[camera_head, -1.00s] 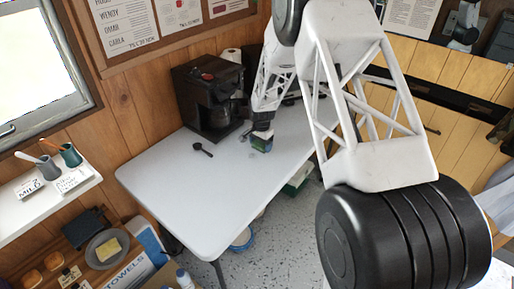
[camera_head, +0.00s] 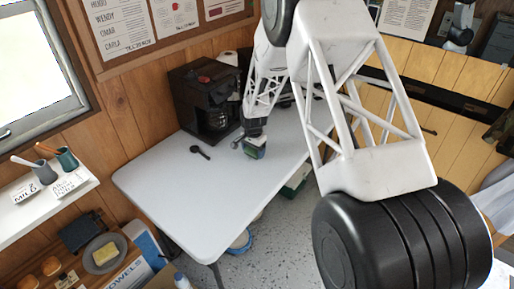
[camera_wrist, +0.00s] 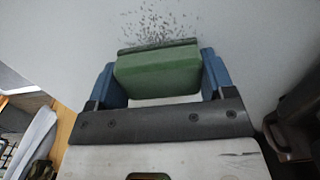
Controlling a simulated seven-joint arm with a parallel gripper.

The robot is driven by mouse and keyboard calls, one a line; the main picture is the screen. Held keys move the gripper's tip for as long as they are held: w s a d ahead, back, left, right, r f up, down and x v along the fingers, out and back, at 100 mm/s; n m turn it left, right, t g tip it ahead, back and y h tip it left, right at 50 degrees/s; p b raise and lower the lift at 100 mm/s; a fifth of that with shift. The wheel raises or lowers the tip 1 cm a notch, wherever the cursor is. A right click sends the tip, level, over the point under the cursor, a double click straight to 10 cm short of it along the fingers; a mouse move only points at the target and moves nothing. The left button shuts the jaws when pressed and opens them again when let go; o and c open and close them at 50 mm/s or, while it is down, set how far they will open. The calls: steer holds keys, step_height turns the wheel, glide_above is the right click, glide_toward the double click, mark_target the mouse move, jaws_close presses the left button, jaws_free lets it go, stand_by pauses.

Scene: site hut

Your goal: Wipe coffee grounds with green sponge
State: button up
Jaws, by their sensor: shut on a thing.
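The green sponge (camera_wrist: 158,72) is held between the two blue fingers of my gripper (camera_wrist: 158,78) in the wrist view. A darker strip runs along its far edge. The coffee grounds (camera_wrist: 155,25) are a scatter of dark specks on the pale table (camera_wrist: 240,45), just beyond that edge. I cannot tell whether the sponge touches the tabletop. In the head view my gripper (camera_head: 255,146) is low over the white table (camera_head: 180,195), right of a black spoon or scoop. The sponge (camera_head: 254,153) shows small beneath it; the grounds cannot be made out there.
A black coffee maker (camera_head: 203,98) stands at the table's back edge. The black scoop (camera_head: 201,149) lies in front of it. The table's front left is bare.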

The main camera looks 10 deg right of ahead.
mark_target(245, 161)
steer(key=shift+s+a, duration=1.95)
steer(key=shift+w+d, duration=0.2)
steer(key=shift+w, duration=0.45)
steer(key=shift+w+d+f, duration=0.2)
steer(key=shift+w+f, duration=0.05)
steer(key=shift+w+d+r, duration=0.2)
steer(key=shift+w+d, duration=0.05)
steer(key=shift+d, duration=0.05)
steer(key=shift+w+d, duration=1.35)
steer(key=shift+w, duration=0.05)
steer(key=shift+w+d+f, duration=0.2)
steer(key=shift+w+d, duration=0.55)
steer(key=shift+d, duration=0.05)
steer(key=shift+w+d+r, duration=0.2)
steer(key=shift+w+d, duration=0.05)
steer(key=shift+w+d+f, duration=0.2)
steer(key=shift+w+d, duration=0.1)
steer(key=shift+w+d+r, duration=0.15)
steer(key=shift+w+d, duration=0.35)
steer(key=shift+s+a, duration=0.55)
steer(key=shift+a, duration=0.1)
steer(key=shift+s+a, duration=2.35)
steer(key=shift+s, duration=0.1)
steer(key=shift+s+a, duration=1.05)
step_height(245, 161, up, 8)
steer(key=shift+r, duration=0.15)
